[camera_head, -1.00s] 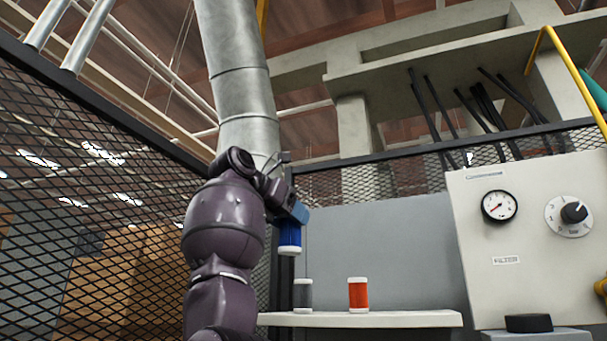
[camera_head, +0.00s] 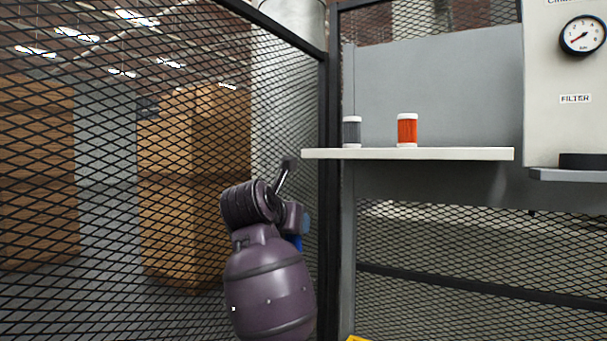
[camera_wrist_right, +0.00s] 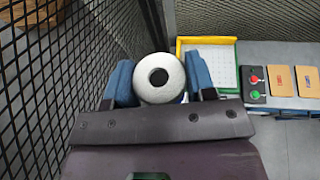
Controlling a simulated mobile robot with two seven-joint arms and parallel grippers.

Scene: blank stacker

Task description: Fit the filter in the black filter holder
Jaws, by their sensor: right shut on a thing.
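My right gripper (camera_wrist_right: 160,66) is shut on a filter with a white ring-shaped end cap (camera_wrist_right: 171,62), its dark centre hole facing the wrist camera. In the head view, my purple arm mostly hides the right gripper; a bit of the filter's blue body (camera_head: 296,243) shows beside it, low and left of the shelf. The black filter holder (camera_head: 585,161) sits on a grey ledge under the FILTER label at the right edge, well apart from the gripper. A grey filter (camera_head: 352,132) and an orange filter (camera_head: 407,130) stand upright on the shelf. My left gripper is not in view.
The white shelf (camera_head: 430,154) lies right of and above my gripper. A black mesh fence (camera_head: 100,170) runs close on the left. The wrist view shows a yellow-rimmed tray (camera_wrist_right: 207,41), a button box (camera_wrist_right: 253,85) and two tan cards on a bench.

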